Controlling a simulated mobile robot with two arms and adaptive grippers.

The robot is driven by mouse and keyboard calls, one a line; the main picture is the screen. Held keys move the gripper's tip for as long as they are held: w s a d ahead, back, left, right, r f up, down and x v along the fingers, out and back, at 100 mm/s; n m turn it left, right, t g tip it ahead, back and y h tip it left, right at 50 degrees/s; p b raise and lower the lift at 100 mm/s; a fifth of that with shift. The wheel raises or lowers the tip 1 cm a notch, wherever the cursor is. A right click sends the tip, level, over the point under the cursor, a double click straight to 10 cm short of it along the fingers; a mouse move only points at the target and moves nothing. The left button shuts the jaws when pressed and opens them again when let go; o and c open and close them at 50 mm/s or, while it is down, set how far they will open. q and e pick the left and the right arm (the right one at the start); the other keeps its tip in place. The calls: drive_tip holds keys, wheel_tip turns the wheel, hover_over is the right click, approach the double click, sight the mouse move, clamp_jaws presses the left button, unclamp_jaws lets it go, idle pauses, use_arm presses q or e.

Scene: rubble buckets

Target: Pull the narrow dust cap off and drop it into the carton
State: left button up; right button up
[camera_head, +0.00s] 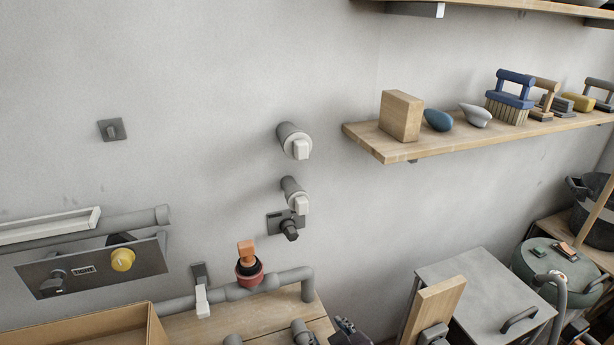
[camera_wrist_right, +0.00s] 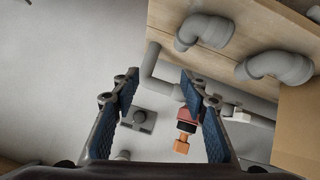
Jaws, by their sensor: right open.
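Two grey pipe stubs with pale caps stick out of the wall in the head view. The upper stub is wider; the lower, thinner one carries the narrow dust cap (camera_head: 300,204), seated on its end. The carton (camera_head: 153,325) is open-topped at the lower left, only partly in frame; its brown side also shows in the wrist view (camera_wrist_right: 301,125). My right gripper (camera_head: 348,328) is low at the bottom edge, below and right of the cap, apart from it. In the wrist view its blue-padded fingers (camera_wrist_right: 158,76) are spread, empty. My left gripper is out of view.
A black knob on a plate (camera_head: 289,228) sits just below the narrow stub. A pipe with a red valve and orange handle (camera_head: 247,254) runs along the bench. A shelf (camera_head: 374,142) with brushes juts out at right.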

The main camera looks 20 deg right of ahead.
drive_tip(key=w+a+r+n+t, duration=0.25)
drive_tip(key=w+r+t, duration=0.25)
drive_tip(key=w+r, duration=0.55)
drive_tip(key=w+a+r+n+t+y, duration=0.2)
drive_tip(key=a+r+n+y, duration=0.25)
drive_tip(key=r, duration=0.45)
drive_tip(key=w+a+r+n+t+y, duration=0.1)
drive_tip(key=a+r+n+t+y, duration=0.25)
drive_tip(key=a+r, duration=0.45)
drive_tip(key=s+a+r+n+g+y, duration=0.5)
drive_tip(key=a+r+n+g+y, duration=0.65)
drive_tip(key=n, duration=0.55)
drive_tip(key=n+g+h+p, duration=0.1)
drive_tip(key=n+g+h, duration=0.45)
drive_tip(key=h, duration=1.35)
approach(303, 202)
wheel_tip(303, 202, down, 3)
drive_tip(key=shift+t, duration=0.25)
drive_tip(key=p+x, duration=0.1)
drive_tip(key=x, duration=0.2)
drive_tip(key=p+x, duration=0.1)
drive_tip(key=x, duration=0.2)
drive_tip(key=shift+w+f, duration=0.2)
drive_tip(key=shift+w, duration=0.15)
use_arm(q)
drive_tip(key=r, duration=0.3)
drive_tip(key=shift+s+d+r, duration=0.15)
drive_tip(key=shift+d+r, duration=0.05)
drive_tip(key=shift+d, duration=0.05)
